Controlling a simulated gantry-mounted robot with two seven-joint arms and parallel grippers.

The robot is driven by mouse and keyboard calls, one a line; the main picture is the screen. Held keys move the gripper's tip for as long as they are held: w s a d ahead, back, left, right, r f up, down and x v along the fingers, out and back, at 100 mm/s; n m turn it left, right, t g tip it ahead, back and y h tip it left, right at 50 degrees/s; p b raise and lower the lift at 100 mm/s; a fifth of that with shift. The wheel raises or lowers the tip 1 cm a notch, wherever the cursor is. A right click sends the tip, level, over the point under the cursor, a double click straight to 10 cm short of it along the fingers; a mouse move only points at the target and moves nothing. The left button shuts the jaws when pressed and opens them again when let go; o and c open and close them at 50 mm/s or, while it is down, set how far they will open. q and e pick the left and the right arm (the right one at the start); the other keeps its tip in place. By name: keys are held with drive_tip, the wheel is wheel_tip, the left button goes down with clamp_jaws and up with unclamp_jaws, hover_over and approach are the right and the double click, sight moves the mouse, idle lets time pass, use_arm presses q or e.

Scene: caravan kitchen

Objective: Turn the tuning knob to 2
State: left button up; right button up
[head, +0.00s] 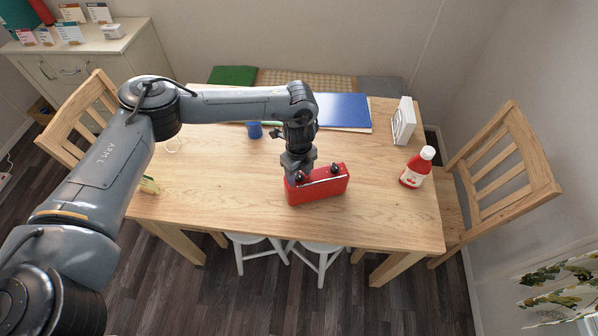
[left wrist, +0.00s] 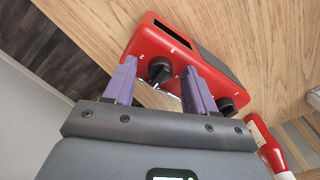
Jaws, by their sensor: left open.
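A red radio (head: 325,190) stands on the wooden table in the head view, below the end of my left arm. In the left wrist view the radio (left wrist: 205,62) shows a dark window, small white marks and two black knobs. One knob (left wrist: 160,70) lies between the purple fingers of my left gripper (left wrist: 159,88); the other knob (left wrist: 228,105) is to the right, beyond the right finger. I cannot tell which is the tuning knob, nor whether the fingers touch the near one. My left gripper (head: 299,174) is open. My right gripper is not in view.
A red sauce bottle (head: 416,168) stands right of the radio, with a white upright object (head: 403,121) behind it. A blue cup (head: 254,131) and a large blue flat object (head: 343,111) are toward the back. The table's front and left are mostly clear.

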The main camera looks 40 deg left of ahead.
use_arm(q)
clamp_jaws()
drive_tip(key=shift+m, duration=0.6)
drive_tip(key=m, duration=0.8)
drive_tip(key=shift+b, duration=0.35)
drive_tip(key=m, duration=0.4)
drive_tip(key=shift+m, duration=2.2)
